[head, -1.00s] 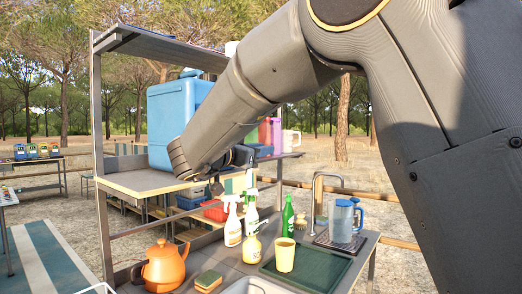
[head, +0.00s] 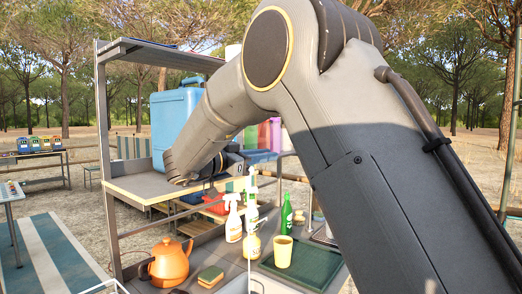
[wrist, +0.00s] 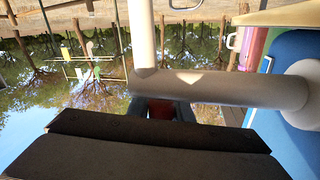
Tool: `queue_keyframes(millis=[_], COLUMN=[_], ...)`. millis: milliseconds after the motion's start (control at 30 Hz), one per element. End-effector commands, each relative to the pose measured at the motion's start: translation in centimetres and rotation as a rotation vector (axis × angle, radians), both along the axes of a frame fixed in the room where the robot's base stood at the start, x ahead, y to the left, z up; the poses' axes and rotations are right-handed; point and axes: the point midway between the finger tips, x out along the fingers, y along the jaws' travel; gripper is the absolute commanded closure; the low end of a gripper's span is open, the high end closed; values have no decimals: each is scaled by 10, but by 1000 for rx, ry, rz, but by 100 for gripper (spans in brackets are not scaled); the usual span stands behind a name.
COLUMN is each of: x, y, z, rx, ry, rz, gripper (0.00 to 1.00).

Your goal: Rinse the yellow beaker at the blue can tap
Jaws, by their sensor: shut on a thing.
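The yellow beaker (head: 283,252) stands upright on a dark green tray (head: 300,268) on the lower counter, apart from my gripper. The blue can (head: 172,125) stands on the upper shelf, partly behind my arm; its blue side also shows in the wrist view (wrist: 300,135). A pale grey tap (wrist: 215,90) runs from the can across the wrist view, with a branch at its left end. My gripper (head: 238,163) is beside the can, mostly hidden by my wrist. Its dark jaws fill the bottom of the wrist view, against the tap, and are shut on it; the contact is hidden.
An orange kettle (head: 168,262), a sponge (head: 210,276), spray bottles (head: 233,220) and a green bottle (head: 286,214) crowd the counter. The shelf's front left part (head: 140,187) is clear. A post (head: 107,160) stands at the rack's left.

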Motion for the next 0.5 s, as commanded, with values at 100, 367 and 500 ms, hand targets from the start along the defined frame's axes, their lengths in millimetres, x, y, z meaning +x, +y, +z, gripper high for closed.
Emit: queue_keyframes(millis=[100, 367, 500], x=[-1, -1, -1], y=[0, 0, 0], z=[0, 0, 0], rx=[0, 0, 0], ry=[-1, -1, -1], rz=[-9, -7, -7], gripper=[100, 76, 72])
